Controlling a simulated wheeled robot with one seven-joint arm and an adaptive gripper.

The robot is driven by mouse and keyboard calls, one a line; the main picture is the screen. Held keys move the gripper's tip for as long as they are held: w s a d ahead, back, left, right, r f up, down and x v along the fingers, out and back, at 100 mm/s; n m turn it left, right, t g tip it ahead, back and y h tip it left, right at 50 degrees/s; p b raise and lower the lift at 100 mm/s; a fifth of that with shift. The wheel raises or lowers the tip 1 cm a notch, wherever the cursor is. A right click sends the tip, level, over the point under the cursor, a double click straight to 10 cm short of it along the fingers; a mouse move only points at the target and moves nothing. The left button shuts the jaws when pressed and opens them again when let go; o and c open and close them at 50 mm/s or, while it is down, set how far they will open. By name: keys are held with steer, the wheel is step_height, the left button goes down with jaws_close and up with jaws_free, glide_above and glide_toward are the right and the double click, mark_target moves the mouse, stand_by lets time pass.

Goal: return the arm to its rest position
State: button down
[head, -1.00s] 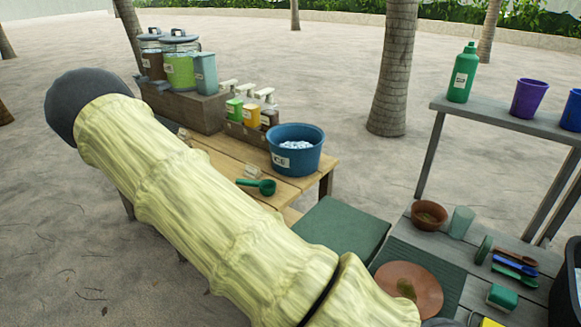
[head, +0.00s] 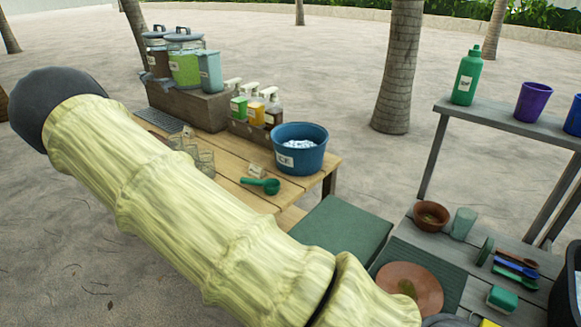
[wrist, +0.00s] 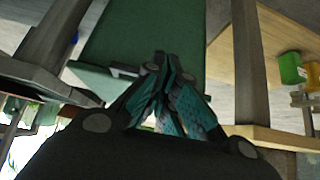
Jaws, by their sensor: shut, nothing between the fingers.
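My arm crosses the head view from the bottom centre to the upper left as a thick bamboo-like link with a dark round joint. My gripper is hidden in the head view. In the wrist view my gripper (wrist: 162,110) shows at the lower centre. Its dark fingers with teal pads come together at the tips, shut and empty. Behind it in the wrist view is a green panel (wrist: 130,30), and a wooden table part (wrist: 285,40) is at the right. I cannot tell the exact distance to either.
The wooden table (head: 225,150) holds a blue ice bucket (head: 299,149), a green scoop (head: 260,186), pump bottles (head: 255,108), glasses and drink dispensers (head: 184,63). At right, a grey shelf (head: 520,120) holds a green bottle (head: 467,77) and a purple cup (head: 532,102). Palm trunks (head: 399,70) stand behind.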

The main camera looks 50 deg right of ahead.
steer(key=shift+s+a+f+b, duration=0.1)
steer(key=shift+a+f, duration=0.2)
steer(key=shift+a, duration=0.5)
steer(key=shift+s+a+f+b, duration=0.1)
steer(key=shift+a+f, duration=0.15)
steer(key=shift+a, duration=0.5)
steer(key=shift+a+f+b, duration=0.1)
steer(key=shift+a+f, duration=0.2)
steer(key=shift+a, duration=0.5)
steer(key=s+a+f+n+y, duration=0.8)
steer(key=s+a+f+n, duration=0.4)
steer(key=s+a+n, duration=0.3)
steer(key=shift+s+a+f+n+p, duration=0.15)
steer(key=shift+a+f+n+p, duration=0.25)
steer(key=shift+n, duration=0.6)
steer(key=shift+r, duration=0.15)
